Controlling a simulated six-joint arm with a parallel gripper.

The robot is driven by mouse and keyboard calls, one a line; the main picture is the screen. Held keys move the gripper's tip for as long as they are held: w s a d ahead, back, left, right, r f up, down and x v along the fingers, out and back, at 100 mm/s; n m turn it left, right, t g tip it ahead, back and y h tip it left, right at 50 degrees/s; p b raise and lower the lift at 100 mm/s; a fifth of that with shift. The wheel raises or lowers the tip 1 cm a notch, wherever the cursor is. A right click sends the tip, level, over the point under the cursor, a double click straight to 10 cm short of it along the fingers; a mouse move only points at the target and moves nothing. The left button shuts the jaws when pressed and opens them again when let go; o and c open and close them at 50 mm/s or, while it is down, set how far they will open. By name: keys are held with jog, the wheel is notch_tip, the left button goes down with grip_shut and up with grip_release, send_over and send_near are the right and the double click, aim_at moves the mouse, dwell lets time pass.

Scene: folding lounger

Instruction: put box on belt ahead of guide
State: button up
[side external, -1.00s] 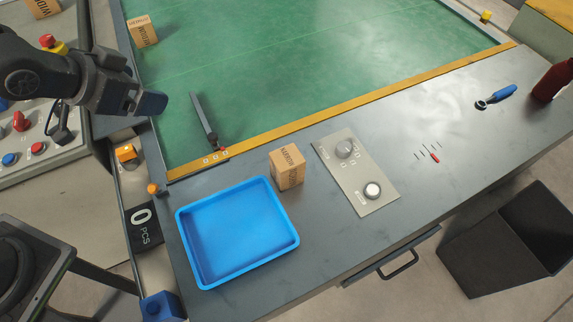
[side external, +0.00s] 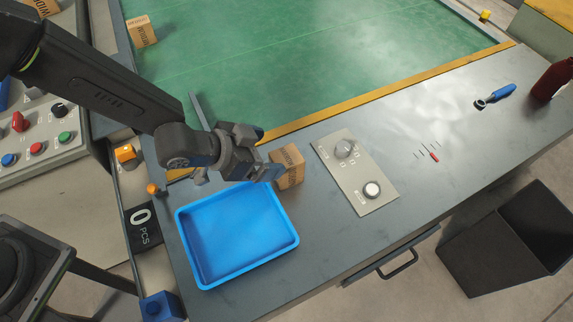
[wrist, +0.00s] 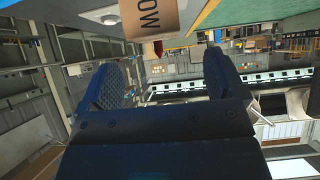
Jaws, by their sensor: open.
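The cardboard box (side external: 290,166) stands on the grey bench between the blue tray and the dial panel. My gripper (side external: 264,152) is open beside the box, just to its left in the side view, with nothing visibly held. In the wrist view the box (wrist: 152,18) shows at the top edge, beyond the open fingers (wrist: 167,75). Whether a finger touches it cannot be told. The green belt (side external: 330,65) lies behind the bench's yellow strip. The dark guide bar (side external: 197,108) sits at the belt's near left, partly hidden by my arm.
A blue tray (side external: 238,281) is left of the box; a panel with knobs (side external: 357,183) is right of it. Another box (side external: 141,31) stands at the belt's far left. The belt's middle is clear.

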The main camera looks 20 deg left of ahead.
aim_at(286, 157)
jog(key=shift+s+f+x, duration=0.1)
jog(key=shift+s+x, duration=0.05)
jog(key=shift+x, duration=1.5)
jog(key=shift+s+f+x, duration=0.1)
jog(key=shift+f+x, duration=0.05)
jog(key=shift+x, duration=1.5)
jog(key=shift+c, duration=0.3)
jog(key=c, duration=1.1)
jog(key=shift+r, duration=0.15)
